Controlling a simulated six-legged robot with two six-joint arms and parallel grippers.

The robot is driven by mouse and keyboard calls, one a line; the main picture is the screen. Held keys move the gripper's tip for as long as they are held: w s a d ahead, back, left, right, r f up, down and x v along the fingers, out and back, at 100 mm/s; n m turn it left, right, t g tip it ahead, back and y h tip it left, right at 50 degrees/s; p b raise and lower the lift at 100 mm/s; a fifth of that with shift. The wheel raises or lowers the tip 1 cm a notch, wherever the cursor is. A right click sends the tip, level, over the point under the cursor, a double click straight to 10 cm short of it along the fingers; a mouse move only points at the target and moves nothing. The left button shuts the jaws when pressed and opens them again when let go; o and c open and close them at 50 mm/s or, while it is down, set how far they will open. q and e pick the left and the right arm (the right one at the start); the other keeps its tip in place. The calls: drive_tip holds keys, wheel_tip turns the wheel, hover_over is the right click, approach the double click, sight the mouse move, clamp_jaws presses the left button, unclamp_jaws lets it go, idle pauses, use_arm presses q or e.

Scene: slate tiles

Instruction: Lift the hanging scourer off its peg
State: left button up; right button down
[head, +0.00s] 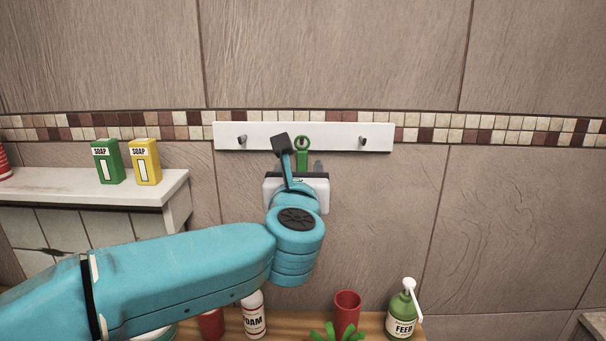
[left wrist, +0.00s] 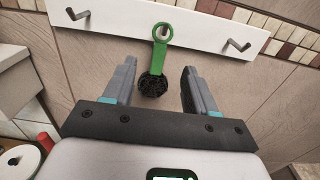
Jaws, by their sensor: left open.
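The scourer (head: 302,158) has a green handle with a ring at the top. It hangs by the ring from the middle peg of the white peg rail (head: 340,134). In the left wrist view the scourer (left wrist: 159,52) ends in a round black scrubbing head. My left gripper (head: 300,157) is open and empty, raised in front of the rail. In the left wrist view its fingers (left wrist: 158,88) appear on either side of the black head, which looks nearer the left finger. Contact cannot be seen. In the head view my gripper hides the scourer's lower part. My right gripper is out of view.
The rail's outer pegs (head: 242,140) (head: 363,141) are bare. A white ledge (head: 90,193) at left holds green (head: 107,162) and yellow (head: 145,162) soap boxes. Below, a wooden surface (head: 285,324) carries a foam bottle (head: 254,317), a red cup (head: 347,309) and a green feed bottle (head: 401,316).

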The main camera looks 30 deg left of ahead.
sight(302, 154)
use_arm(q)
drive_tip(key=p+x, duration=0.1)
drive_tip(key=x, duration=0.2)
drive_tip(key=shift+w+a+r, duration=0.15)
drive_tip(key=shift+w+a, duration=0.1)
drive_tip(key=p+x, duration=0.2)
drive_tip(key=x, duration=0.2)
drive_tip(key=shift+w, duration=0.2)
drive_tip(key=shift+w+a, duration=0.1)
drive_tip(key=shift+w, duration=0.15)
drive_tip(key=shift+c, duration=0.3)
drive_tip(key=shift+f, duration=0.25)
clamp_jaws()
drive_tip(key=shift+r, duration=0.1)
